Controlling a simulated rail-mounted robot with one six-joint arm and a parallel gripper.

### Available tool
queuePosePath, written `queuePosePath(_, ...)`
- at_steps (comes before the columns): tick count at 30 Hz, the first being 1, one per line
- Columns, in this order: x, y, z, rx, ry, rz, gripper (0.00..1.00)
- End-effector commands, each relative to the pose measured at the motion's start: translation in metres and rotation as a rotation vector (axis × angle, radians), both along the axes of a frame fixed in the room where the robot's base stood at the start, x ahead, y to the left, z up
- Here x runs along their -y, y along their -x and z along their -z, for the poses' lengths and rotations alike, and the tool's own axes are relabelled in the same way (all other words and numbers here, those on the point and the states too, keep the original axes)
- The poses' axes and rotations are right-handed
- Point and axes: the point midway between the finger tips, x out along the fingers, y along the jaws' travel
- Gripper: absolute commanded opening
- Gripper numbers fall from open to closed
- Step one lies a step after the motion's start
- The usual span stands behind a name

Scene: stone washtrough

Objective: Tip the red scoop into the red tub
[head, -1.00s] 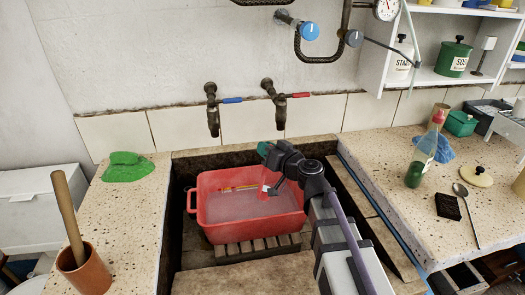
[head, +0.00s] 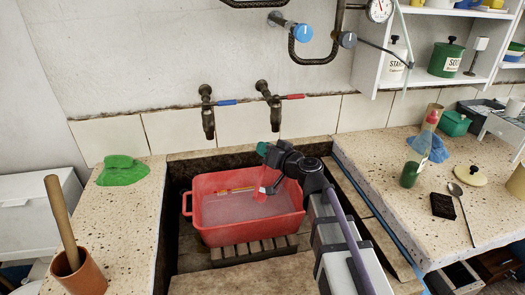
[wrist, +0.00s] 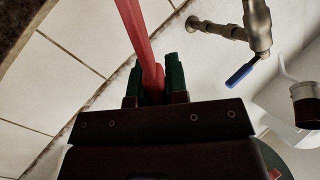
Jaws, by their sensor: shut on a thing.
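The red tub (head: 225,228) stands in the stone trough on a slatted wooden rack, with cloudy greyish liquid inside. A thin yellow and red item (head: 237,189) lies in it near the back. My gripper (head: 272,187) is over the right part of the tub. In the wrist view my gripper (wrist: 160,85) has its green fingers shut on the red handle of the red scoop (wrist: 137,28). The scoop shows in the head view as a small red shape (head: 261,193) against the liquid. Its bowl and contents are not clear.
Two wall taps, one with a blue lever (head: 226,102) and one with a red lever (head: 292,97), hang behind the tub. A green cloth (head: 122,171) and a terracotta pot (head: 78,280) are on the left counter. A bottle (head: 415,160) and spoon (head: 461,205) are on the right.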

Motion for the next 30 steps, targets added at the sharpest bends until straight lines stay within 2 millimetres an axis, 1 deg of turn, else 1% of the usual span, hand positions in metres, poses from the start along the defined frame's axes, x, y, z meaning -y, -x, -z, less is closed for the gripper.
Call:
queuePosePath(1, 0.0030, -0.0041, 0.0010, -0.014, -0.013, 0.002, 0.00)
queuePosePath(6, 0.0078, -0.0093, 0.0026, -0.052, -0.046, 0.000, 0.00)
queuePosePath(25, 0.0087, -0.0096, 0.0027, -0.058, -0.052, 0.000, 0.00)
queuePosePath(30, 0.0116, -0.0134, 0.0048, -0.075, -0.067, 0.001, 0.00)
